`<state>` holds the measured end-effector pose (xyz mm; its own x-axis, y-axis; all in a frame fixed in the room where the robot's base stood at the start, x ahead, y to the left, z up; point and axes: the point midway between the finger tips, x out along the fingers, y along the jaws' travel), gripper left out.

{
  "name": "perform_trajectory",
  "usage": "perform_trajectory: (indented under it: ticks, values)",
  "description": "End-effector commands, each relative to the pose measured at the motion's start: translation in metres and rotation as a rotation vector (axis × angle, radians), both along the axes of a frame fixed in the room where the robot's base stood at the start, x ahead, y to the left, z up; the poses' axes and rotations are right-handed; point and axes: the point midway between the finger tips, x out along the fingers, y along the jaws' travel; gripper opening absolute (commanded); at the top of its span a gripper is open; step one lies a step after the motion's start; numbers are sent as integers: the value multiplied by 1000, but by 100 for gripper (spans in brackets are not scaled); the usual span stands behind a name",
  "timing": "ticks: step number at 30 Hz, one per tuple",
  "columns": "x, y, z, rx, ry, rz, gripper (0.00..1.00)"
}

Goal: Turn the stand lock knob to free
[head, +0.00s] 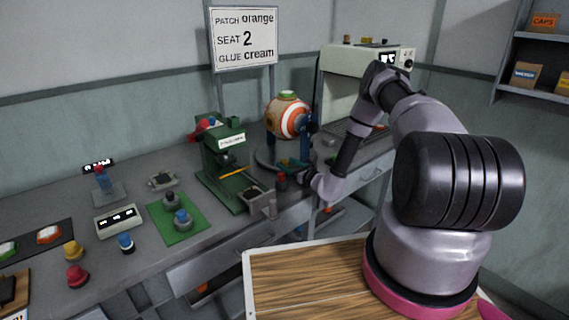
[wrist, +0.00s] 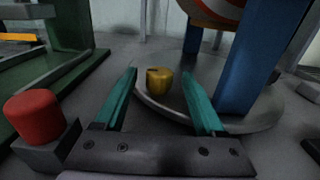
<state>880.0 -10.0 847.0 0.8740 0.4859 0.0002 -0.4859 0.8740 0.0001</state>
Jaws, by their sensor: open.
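A small brass-coloured knob (wrist: 160,81) with a dark slot on top stands at the near edge of the stand's round grey base (wrist: 255,122) in the wrist view. I take it for the stand lock knob. My gripper (wrist: 158,74) is open, and its two teal fingers point towards the knob, one to each side of it. No contact shows. In the head view the stand (head: 305,135) holds an orange-and-white ball (head: 288,116), and the knob cannot be made out beside my gripper (head: 291,164).
A red button (wrist: 34,116) on a grey block is close to the left of my gripper. The green press (head: 222,165) stands left of the stand. A cream machine (head: 345,75) is behind right. A sign (head: 245,40) reads patch orange, seat 2, glue cream.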

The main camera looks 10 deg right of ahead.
Motion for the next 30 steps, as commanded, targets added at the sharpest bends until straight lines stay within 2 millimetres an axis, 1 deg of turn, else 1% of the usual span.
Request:
perform_trajectory:
  ticks: [3,6,15,16,17,18,20,21,30]
  values:
    - [12,7,0,0,-1,1,72]
    - [17,10,0,-1,0,0,72]
    - [19,11,0,0,0,1,72]
    - [19,11,0,0,0,1,64]
    - [19,11,0,0,0,1,52]
    - [19,11,0,0,0,1,37]
    - [19,11,0,0,0,1,14]
    - [19,11,0,0,0,1,0]
    - [19,10,0,-2,-1,31,0]
